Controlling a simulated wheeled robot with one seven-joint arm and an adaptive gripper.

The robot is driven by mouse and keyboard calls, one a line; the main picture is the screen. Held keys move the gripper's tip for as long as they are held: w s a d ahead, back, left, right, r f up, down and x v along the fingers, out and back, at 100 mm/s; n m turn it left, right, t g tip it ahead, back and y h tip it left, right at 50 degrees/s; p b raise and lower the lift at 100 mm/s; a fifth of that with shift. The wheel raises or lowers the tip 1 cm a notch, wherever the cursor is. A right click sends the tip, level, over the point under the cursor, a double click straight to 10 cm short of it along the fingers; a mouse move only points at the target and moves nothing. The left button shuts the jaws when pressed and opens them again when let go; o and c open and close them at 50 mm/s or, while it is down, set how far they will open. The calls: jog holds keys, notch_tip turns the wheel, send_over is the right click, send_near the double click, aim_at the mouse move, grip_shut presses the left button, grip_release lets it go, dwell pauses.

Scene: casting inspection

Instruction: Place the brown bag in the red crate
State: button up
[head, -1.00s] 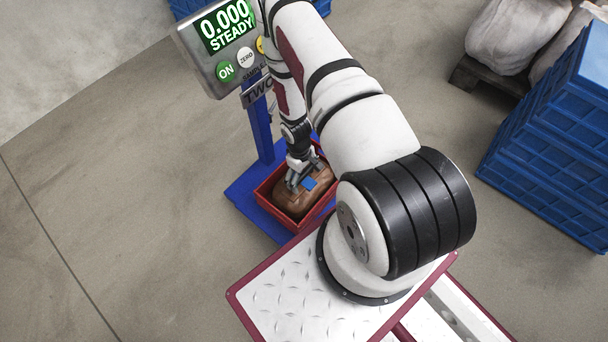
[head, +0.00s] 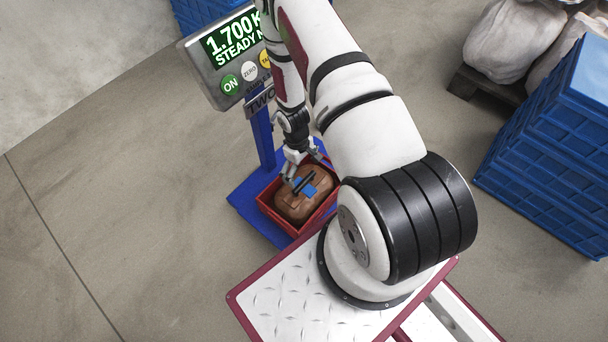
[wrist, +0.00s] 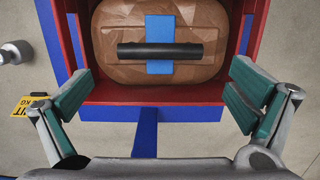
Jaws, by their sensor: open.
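The brown bag (head: 303,203) lies inside the red crate (head: 266,208) in the head view. It has a black handle over a blue strip. In the wrist view the bag (wrist: 115,65) fills the upper middle, with the red crate's walls (wrist: 110,93) around it. The handle (wrist: 160,51) runs across the bag's top. My gripper (head: 297,167) is at the crate's far side, just off the bag. In the wrist view my gripper (wrist: 158,105) is open and empty, its fingers wide apart and clear of the handle.
The crate stands on a blue scale platform (head: 244,205). The scale display (head: 232,45) on its blue post reads 1.700 and STEADY. Blue crates (head: 555,140) are stacked at the right. White sacks (head: 515,40) lie on a pallet behind. The floor at left is clear.

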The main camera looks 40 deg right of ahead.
jog(key=w+a+r, duration=0.1)
jog(key=w+r, duration=0.1)
jog(key=r, duration=0.9)
jog(key=w+r, duration=0.3)
jog(key=r, duration=0.8)
jog(key=s+a+r+m, duration=0.1)
jog(key=s+a+r, duration=0.1)
jog(key=r, duration=0.6)
jog(key=s+a+r, duration=0.1)
jog(key=a+r, duration=0.1)
jog(key=r, duration=0.5)
jog(key=s+a+r+m+t, duration=0.1)
jog(key=s+a+r, duration=0.1)
jog(key=s+r, duration=0.4)
jog(key=s+a+r, duration=0.3)
jog(key=s+r, duration=0.2)
jog(key=r, duration=0.3)
jog(key=s+a+r, duration=0.2)
jog(key=s, duration=0.6)
jog(key=s+a+r, duration=0.2)
jog(key=s, duration=0.5)
jog(key=shift+s+a+r+t+p, duration=0.2)
jog(key=shift+s+r+t+p, duration=0.15)
jog(key=shift+t+p, duration=0.1)
